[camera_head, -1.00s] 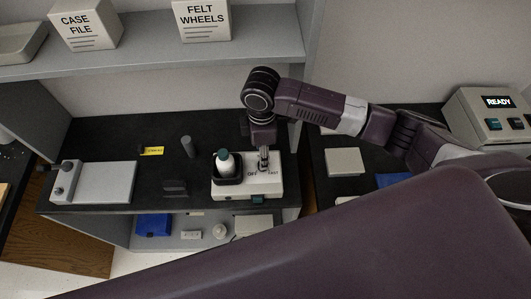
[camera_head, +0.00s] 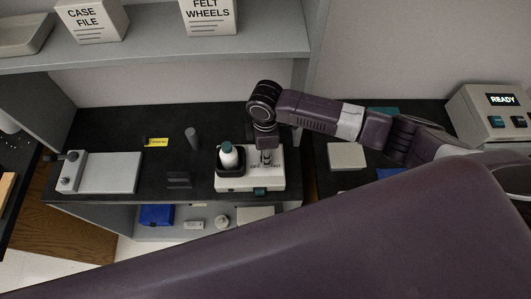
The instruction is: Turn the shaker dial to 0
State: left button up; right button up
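The shaker (camera_head: 232,184) is a white box on the black bench, with printed marks like OFF and FAST on its top and a teal piece (camera_head: 260,191) on its front. A white bottle with a teal cap (camera_head: 228,156) stands in the black holder on its left part. My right gripper (camera_head: 267,160) points down over the right part of the shaker, at the dial's place. The dial is hidden or too small to make out, and the fingers are too small to tell whether they are shut on it. My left gripper is out of view.
A white device (camera_head: 105,172) stands at the bench's left end, with a grey cylinder (camera_head: 191,138) and a yellow label (camera_head: 156,142) nearby. A shelf with boxes (camera_head: 209,16) hangs above. A READY console (camera_head: 495,115) stands at right.

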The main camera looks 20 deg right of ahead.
grip_shut()
jog(key=shift+r+n, duration=0.1)
jog(key=shift+n, duration=0.2)
jog(key=n+p, duration=0.1)
jog(key=n, duration=0.2)
jog(key=shift+n, duration=0.3)
jog(key=n+p, duration=0.1)
jog(key=n, duration=0.4)
jog(key=shift+w+n, duration=0.1)
jog(key=shift+n, duration=0.2)
jog(key=n, duration=0.6)
jog(key=n+b, duration=0.1)
jog(key=n, duration=0.4)
jog(key=shift+n, duration=0.4)
